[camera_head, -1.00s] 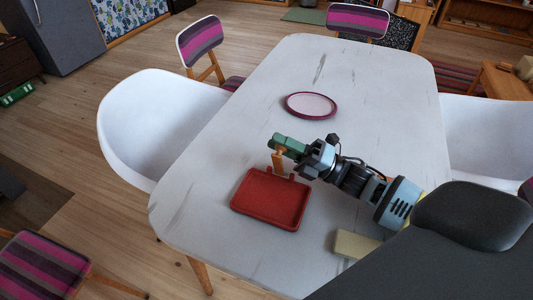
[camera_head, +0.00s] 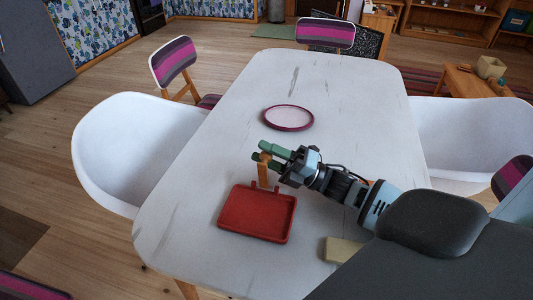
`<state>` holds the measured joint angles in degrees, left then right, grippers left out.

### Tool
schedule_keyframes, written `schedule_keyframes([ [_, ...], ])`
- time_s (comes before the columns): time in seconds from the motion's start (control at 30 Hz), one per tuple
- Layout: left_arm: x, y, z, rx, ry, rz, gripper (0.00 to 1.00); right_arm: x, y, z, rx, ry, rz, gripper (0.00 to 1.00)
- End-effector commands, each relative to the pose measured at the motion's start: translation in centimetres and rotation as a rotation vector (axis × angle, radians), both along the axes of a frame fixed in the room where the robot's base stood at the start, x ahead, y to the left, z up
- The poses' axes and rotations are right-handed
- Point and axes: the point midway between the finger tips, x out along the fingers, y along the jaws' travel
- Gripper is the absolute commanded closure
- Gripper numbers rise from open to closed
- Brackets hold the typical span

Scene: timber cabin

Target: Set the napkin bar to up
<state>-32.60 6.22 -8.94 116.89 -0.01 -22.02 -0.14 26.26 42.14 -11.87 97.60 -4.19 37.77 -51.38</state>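A red tray-shaped napkin holder (camera_head: 256,214) lies on the table. Its orange bar (camera_head: 263,174) stands about upright at the tray's far edge. My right gripper (camera_head: 264,152), with green fingers, is at the top of the bar, reaching in from the right. A gap shows between the two fingers, so it looks open. The bar's top overlaps the nearer finger in the picture; whether they touch is not clear. My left gripper is out of view.
A pink-rimmed plate (camera_head: 287,118) lies beyond the holder on the white table (camera_head: 335,85). A pale yellowish block (camera_head: 341,249) lies at the near right, partly hidden by my body. White chairs (camera_head: 130,150) stand at the sides. The far table is clear.

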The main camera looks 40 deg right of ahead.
Motion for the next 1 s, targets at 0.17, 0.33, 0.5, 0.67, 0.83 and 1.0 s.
schedule_keyframes([
  [0.17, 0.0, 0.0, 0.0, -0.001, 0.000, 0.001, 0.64, 0.0, 0.0, 0.0, -0.001, -0.001, 0.000, 0.54],
  [0.33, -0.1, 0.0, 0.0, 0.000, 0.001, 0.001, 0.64, 0.0, 0.0, 0.1, -0.001, -0.001, 0.000, 0.54],
  [0.5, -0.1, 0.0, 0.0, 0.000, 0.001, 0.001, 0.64, 0.0, 0.0, 1.5, -0.001, -0.004, 0.000, 0.54],
  [0.67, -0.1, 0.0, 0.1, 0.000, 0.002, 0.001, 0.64, -0.6, 0.4, 3.7, 0.000, -0.002, 0.002, 0.54],
  [0.83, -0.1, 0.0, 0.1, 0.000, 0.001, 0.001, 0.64, -3.5, 2.0, 3.8, 0.002, 0.002, 0.002, 0.54],
  [1.0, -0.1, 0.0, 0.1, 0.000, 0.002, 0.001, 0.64, -6.4, 3.7, 4.1, 0.003, 0.002, 0.002, 0.54],
])
